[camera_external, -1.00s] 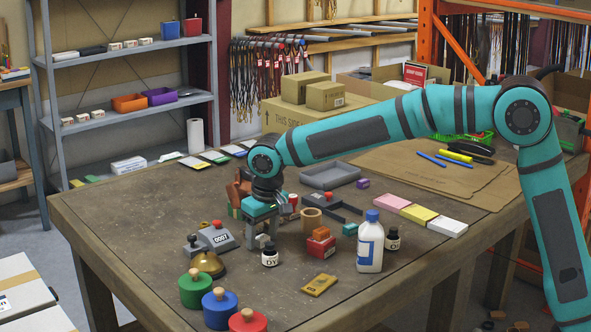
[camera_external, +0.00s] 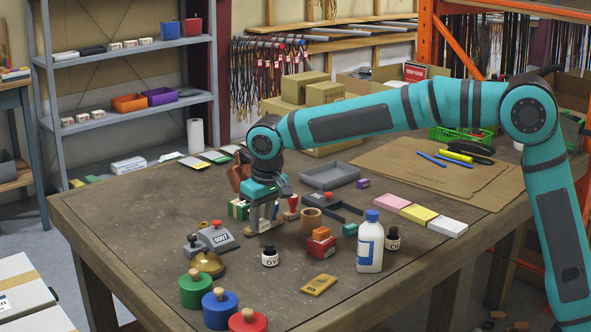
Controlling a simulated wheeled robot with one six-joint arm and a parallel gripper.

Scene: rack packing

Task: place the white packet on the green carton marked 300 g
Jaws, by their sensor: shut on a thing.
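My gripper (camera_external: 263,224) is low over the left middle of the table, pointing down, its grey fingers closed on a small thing. The fingers largely hide what it holds, so I cannot tell whether it is the white packet. A small green-and-white block (camera_external: 238,209) stands just left of my gripper, partly hidden. It may be the green carton, but no 300 g mark is readable. A flat white pack (camera_external: 447,227) lies at the right end of a row beside a yellow pack (camera_external: 418,214) and a pink pack (camera_external: 391,202).
A white bottle (camera_external: 370,245) stands to the right. A grey tray (camera_external: 330,176) lies behind.

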